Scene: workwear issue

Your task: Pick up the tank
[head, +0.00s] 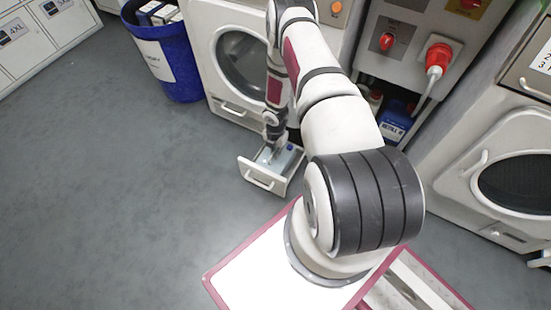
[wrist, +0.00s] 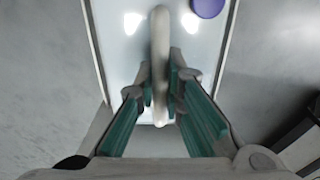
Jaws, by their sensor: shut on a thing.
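The tank (wrist: 120,65) is a pale, light-blue box with a purple cap (wrist: 208,7) on its top and a raised grey bar handle (wrist: 159,50). In the wrist view my gripper (wrist: 162,92) has its teal-padded fingers on both sides of the handle, shut on it. In the head view the tank (head: 266,156) sits in the pulled-out white drawer (head: 262,178) low on the dryer. My gripper (head: 274,140) reaches down into this drawer from above. My gripper and forearm hide part of the tank there.
The dryer (head: 205,50) with a round door stands behind the drawer. A blue bin (head: 178,68) stands to its left, and a blue container (head: 394,125) to its right. Another machine (head: 465,185) is at the right. The grey floor (head: 120,190) at left is clear.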

